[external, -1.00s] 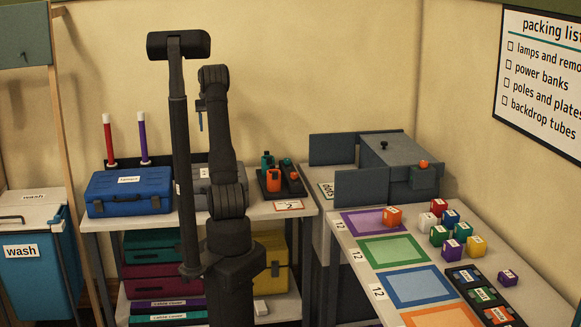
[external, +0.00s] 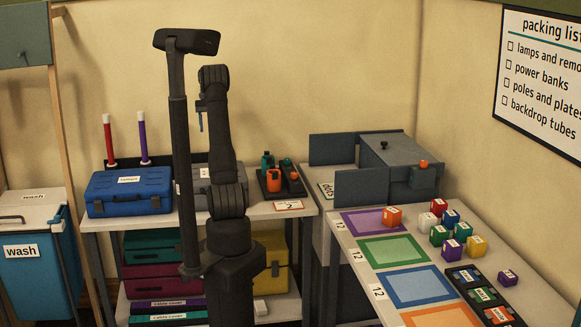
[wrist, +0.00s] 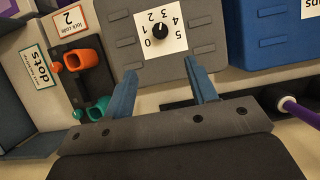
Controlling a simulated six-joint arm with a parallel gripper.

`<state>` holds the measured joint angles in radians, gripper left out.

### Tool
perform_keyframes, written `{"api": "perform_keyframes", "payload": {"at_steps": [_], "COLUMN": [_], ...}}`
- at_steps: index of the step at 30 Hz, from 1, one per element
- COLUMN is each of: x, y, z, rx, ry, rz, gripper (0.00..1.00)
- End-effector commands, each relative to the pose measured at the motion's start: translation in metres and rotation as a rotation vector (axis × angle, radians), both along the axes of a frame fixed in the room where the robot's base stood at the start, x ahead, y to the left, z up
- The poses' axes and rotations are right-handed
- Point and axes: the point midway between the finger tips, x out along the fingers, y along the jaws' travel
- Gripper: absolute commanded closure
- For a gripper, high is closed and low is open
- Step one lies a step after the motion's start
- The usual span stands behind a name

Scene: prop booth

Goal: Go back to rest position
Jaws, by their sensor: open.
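My gripper (wrist: 160,68) is open and empty, with its two blue fingers spread apart in the wrist view. In the external view one blue finger of my gripper (external: 201,120) hangs from my folded, raised arm, above the back bench. The fingers point toward a grey case (wrist: 180,30) with a dial on a white numbered plate. The wrist view does not show clearly how far the fingertips are from it. In the external view the grey case (external: 200,190) is partly hidden behind my arm.
A blue case (external: 128,190) stands left of the grey case. Red (external: 108,140) and purple (external: 144,138) poles stand behind. A black rack (external: 283,183) holds orange and teal items. The right bench has coloured mats (external: 415,287) and several cubes (external: 450,217).

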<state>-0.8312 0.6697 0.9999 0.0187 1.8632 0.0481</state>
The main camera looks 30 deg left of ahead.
Motion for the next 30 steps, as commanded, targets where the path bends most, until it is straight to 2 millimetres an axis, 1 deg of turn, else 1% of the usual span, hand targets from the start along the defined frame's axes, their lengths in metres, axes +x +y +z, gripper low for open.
{"api": "perform_keyframes", "payload": {"at_steps": [8, 18, 21, 24, 30], "x": [-0.014, -0.033, -0.037, -0.04, -0.043], "y": [-0.014, -0.032, -0.037, -0.04, -0.043], "z": [-0.046, -0.109, -0.124, -0.136, -0.147], "rx": [-0.003, -0.004, -0.003, -0.002, -0.001], "ry": [0.003, 0.004, 0.003, 0.002, 0.001], "rz": [0.0, 0.0, 0.0, 0.0, 0.0], "gripper": [0.48, 0.48, 0.48, 0.48, 0.48]}}
